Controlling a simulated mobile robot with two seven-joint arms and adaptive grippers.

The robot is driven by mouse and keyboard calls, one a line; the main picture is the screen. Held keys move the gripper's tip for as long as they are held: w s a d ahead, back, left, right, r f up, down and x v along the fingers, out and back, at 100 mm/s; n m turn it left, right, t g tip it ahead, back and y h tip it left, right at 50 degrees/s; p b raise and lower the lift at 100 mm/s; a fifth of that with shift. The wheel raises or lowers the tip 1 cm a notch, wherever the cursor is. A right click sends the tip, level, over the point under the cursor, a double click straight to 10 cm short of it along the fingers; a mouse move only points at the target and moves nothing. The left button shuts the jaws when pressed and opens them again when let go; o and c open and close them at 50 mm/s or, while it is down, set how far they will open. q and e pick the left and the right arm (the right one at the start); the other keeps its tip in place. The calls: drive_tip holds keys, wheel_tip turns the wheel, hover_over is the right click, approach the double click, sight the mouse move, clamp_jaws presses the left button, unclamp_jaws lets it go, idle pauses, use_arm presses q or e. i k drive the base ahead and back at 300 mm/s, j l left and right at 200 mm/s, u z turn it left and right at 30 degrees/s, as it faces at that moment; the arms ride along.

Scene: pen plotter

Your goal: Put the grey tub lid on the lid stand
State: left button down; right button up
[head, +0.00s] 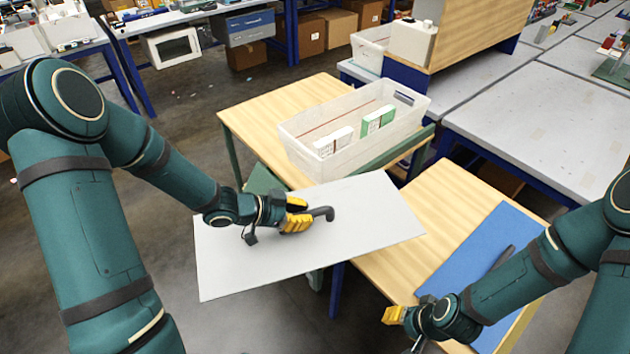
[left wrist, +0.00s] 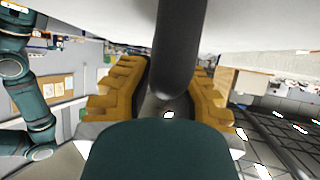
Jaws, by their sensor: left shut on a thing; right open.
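The grey tub lid (head: 365,220) is a flat pale panel with a dark hooked handle (head: 325,213). My left gripper (head: 295,217) is shut on this handle, and the lid hangs in front of the tub. In the left wrist view the dark handle (left wrist: 175,50) sits between the yellow fingers (left wrist: 168,95), with the pale lid (left wrist: 250,25) beyond. Green surfaces (head: 262,180) show behind the lid; they may be the lid stand, mostly hidden. My right gripper (head: 397,317) is open and empty near the right table's front edge.
A white open tub (head: 300,160) with white and green boxes stands on the wooden table (head: 265,110) behind the lid. A blue mat (head: 470,255) with a dark tool lies on the right wooden table (head: 400,275). Floor shows at the left.

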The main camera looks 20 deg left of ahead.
sight(429, 210)
drive_tip(key=l+z, duration=0.15)
drive_tip(key=l, duration=0.35)
drive_tip(key=i+l+z, duration=0.15)
drive_tip(key=l, duration=0.35)
drive_tip(key=i+l+z, duration=0.2)
drive_tip(key=l, duration=0.3)
drive_tip(key=k, duration=0.1)
